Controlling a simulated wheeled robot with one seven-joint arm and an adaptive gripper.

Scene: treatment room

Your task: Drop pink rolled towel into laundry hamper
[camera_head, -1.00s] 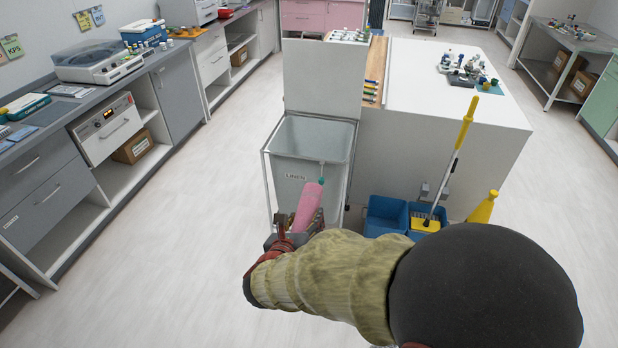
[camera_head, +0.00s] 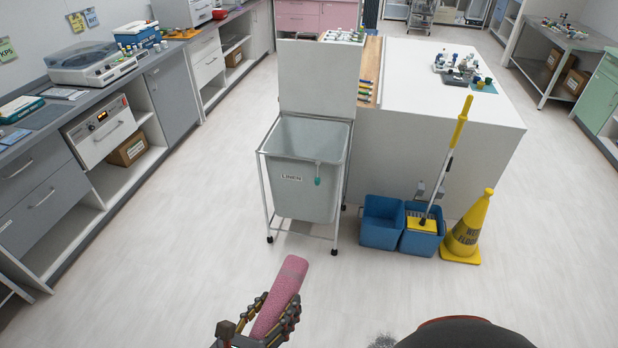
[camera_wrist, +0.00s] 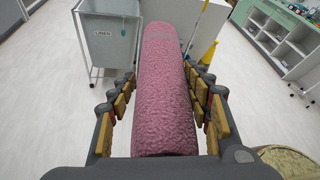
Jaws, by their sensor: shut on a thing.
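The pink rolled towel (camera_head: 283,291) is held in my gripper (camera_head: 268,318) low in the head view, tilted up and away. The wrist view shows the towel (camera_wrist: 164,90) lengthwise between the fingers, which are shut on its sides. The laundry hamper (camera_head: 305,195) is a grey bin marked LINEN on a wheeled metal frame. Its lid (camera_head: 318,78) stands open and upright at the back. The hamper also shows at the top left of the wrist view (camera_wrist: 108,45). My gripper is in front of the hamper, apart from it. The inside of the hamper looks empty as far as visible.
Blue mop buckets (camera_head: 382,222) with a mop (camera_head: 452,145) and a yellow cone (camera_head: 468,230) stand right of the hamper. A white island (camera_head: 440,130) is behind them. A grey counter (camera_head: 50,130) runs along the left. Floor between gripper and hamper is clear.

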